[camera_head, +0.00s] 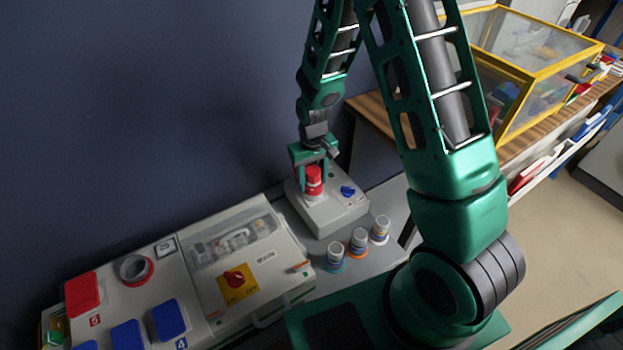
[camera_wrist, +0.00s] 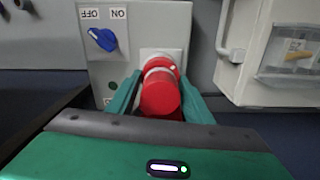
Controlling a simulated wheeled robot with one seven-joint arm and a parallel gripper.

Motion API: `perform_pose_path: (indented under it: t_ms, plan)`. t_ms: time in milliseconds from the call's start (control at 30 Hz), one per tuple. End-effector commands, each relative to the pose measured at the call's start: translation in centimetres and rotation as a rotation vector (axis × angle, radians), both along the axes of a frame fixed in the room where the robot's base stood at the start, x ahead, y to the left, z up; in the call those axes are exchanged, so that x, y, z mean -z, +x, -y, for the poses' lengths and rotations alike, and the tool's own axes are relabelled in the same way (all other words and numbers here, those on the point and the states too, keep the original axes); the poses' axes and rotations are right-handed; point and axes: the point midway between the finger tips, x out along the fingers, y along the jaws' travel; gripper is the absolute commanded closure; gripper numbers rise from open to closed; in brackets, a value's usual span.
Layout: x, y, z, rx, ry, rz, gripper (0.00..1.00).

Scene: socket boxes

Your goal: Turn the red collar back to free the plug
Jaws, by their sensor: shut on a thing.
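The red plug with its red collar (camera_head: 314,181) stands in the small grey socket box (camera_head: 335,217) below my arm. In the wrist view the red body (camera_wrist: 160,97) shows a pale ring near its base, at the white socket on the box face (camera_wrist: 140,38). My gripper (camera_head: 313,172) has its green fingers on either side of the red part and is shut on it; the fingers also show in the wrist view (camera_wrist: 160,102). I cannot tell plug from collar clearly, or how far the collar is turned. A blue switch (camera_wrist: 103,39) sits between OFF and ON labels.
Several capped plugs (camera_head: 358,242) stand in a row on the grey bench right of the larger panel box (camera_head: 232,262). That box has blue and red covers and a red knob. A yellow-framed case (camera_head: 520,70) stands on the wooden table at upper right.

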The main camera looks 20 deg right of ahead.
Motion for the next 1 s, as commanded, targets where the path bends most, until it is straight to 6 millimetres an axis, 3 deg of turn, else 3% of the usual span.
perform_pose_path:
  t_ms: [500,1000]
  plan:
    - [-0.04,0.03,-0.22,-0.468,0.003,0.001,0.76]
    - [-0.03,-0.03,-0.21,-0.703,0.002,0.001,0.76]
